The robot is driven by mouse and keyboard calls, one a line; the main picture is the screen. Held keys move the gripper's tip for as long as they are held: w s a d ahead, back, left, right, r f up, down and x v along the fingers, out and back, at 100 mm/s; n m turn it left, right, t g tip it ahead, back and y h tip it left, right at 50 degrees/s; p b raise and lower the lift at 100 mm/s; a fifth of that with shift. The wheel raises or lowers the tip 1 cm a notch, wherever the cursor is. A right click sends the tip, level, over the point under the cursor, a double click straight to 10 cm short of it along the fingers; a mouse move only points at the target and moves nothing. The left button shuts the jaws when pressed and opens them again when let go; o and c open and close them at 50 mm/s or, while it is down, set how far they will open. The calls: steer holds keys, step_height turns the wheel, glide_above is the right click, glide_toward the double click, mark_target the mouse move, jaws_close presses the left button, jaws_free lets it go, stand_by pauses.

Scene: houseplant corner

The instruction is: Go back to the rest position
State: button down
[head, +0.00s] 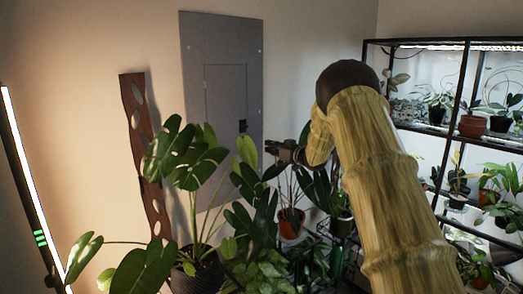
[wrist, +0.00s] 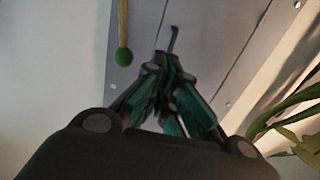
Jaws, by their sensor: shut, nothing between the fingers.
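My gripper (wrist: 164,68) is shut in the wrist view, its dark green-edged fingers drawn together with nothing held between them. In the head view my yellowish arm reaches up from the lower right and bends over, and the dark gripper (head: 281,150) hangs in front of the lower right of the grey wall panel (head: 222,55). Leaves sit close around it there, and the fingertips are hard to make out. In the wrist view the grey panel (wrist: 222,45) lies beyond the fingers, with a small dark hooked piece just past their tips.
A large-leaved plant (head: 195,165) stands left of the gripper, with a small potted plant (head: 290,222) below. A black shelf rack (head: 455,100) with several pots stands right. A lit tube lamp (head: 30,180) leans at far left. A green-tipped stick (wrist: 123,30) shows in the wrist view.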

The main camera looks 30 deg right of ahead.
steer(key=b+v, duration=0.1)
steer(key=v, duration=0.2)
steer(key=shift+s+r, duration=0.1)
steer(key=shift+s, duration=0.15)
